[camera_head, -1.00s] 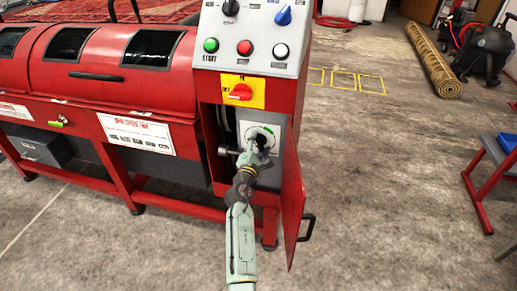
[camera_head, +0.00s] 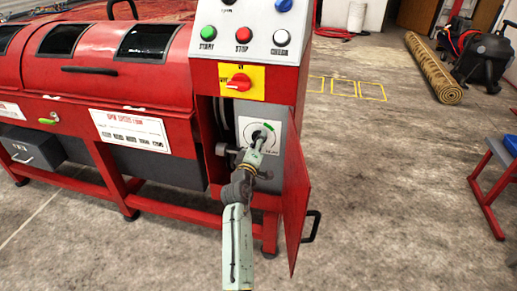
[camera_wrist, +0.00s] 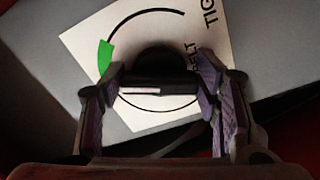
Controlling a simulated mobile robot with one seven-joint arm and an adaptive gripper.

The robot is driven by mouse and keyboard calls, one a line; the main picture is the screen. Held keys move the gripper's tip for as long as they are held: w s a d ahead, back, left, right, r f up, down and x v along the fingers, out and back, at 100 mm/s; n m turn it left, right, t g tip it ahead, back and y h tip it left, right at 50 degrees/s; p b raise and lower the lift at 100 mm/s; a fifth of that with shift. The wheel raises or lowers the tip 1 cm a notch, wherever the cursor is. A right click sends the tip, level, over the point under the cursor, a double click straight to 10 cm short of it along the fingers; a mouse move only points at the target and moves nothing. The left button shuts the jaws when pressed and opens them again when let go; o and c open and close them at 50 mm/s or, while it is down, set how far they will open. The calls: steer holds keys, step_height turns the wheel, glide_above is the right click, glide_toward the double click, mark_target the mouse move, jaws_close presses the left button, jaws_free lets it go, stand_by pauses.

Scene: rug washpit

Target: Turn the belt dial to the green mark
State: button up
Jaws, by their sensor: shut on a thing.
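The black belt dial (camera_wrist: 157,60) sits on a white scale plate (camera_wrist: 85,37) with a black arc and a green mark (camera_wrist: 105,56). In the wrist view a pale pointer line on the dial's near face has its left end below the green mark, not in line with it. My gripper (camera_wrist: 160,82) is shut on the dial, one finger on each side. In the head view my gripper (camera_head: 259,141) reaches into the open cabinet, partly hiding the dial; the green mark (camera_head: 268,128) shows at the dial's upper right.
The red cabinet door (camera_head: 295,208) hangs open right of my arm. A yellow panel with a red rotary switch (camera_head: 238,82) and several buttons are above. A red stand (camera_head: 487,205) is at the far right; the floor between is clear.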

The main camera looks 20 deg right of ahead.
steer(key=shift+f+m+b, duration=0.1)
steer(key=shift+m+b, duration=0.55)
steer(key=shift+m, duration=0.35)
steer(key=o, duration=1.1)
steer(key=shift+o, duration=0.2)
